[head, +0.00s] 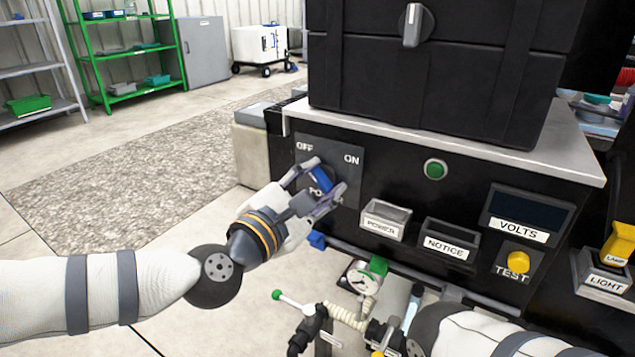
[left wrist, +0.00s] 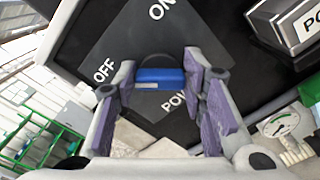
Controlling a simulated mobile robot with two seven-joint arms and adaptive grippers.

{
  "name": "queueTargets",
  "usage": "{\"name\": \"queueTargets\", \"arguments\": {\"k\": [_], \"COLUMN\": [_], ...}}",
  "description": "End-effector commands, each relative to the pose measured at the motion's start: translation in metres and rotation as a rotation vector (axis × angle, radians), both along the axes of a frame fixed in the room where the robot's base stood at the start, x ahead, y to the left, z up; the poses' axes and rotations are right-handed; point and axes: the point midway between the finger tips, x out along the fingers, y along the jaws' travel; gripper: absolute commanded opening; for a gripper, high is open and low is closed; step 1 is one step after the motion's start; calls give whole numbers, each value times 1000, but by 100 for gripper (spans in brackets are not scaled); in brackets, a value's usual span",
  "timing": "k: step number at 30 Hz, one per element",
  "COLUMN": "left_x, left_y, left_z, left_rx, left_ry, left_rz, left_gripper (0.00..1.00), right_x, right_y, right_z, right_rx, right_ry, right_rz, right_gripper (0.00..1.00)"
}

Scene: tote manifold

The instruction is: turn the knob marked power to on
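The blue power knob (head: 320,180) sits on a dark plate (head: 343,147) marked OFF at left and ON at right. Its bar slants toward OFF. In the left wrist view the knob (left wrist: 160,78) lies level, its left end toward OFF. My left gripper (head: 326,178) is at the knob, its fingers spread to either side. In the left wrist view the gripper (left wrist: 160,75) is open, with the knob between its pads. A gap shows at the left pad; contact at the right pad is unclear. The fingers partly hide the POWER lettering. My right gripper is not visible.
A labelled POWER holder (head: 385,219), a NOTICE holder (head: 449,245), a green button (head: 435,169) and a yellow TEST button (head: 518,261) are to the right. A gauge (head: 362,278) and valve fittings sit below. A black box (head: 430,75) stands above on the ledge.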

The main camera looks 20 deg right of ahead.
Motion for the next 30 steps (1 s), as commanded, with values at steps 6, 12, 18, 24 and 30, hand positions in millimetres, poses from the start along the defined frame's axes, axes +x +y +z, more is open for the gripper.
{"name": "queueTargets", "arguments": {"k": [6, 12, 18, 24, 30], "left_x": [0, 0, 0, -1, -1], "left_y": [0, 0, 0, -1, 0], "left_z": [0, 0, -1, -1, -2], "left_rx": [0, 23, 95, 206, 324], "left_ry": [-1, -31, -123, -264, -417], "left_rz": [1, 1, 1, 0, 1], "left_gripper": [10, 10, 10, 10, 10], "right_x": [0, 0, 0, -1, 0], "right_y": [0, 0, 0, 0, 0], "right_z": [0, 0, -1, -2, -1], "right_rx": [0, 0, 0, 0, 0], "right_ry": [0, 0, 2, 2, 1], "right_rz": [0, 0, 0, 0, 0], "right_gripper": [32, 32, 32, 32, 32]}}
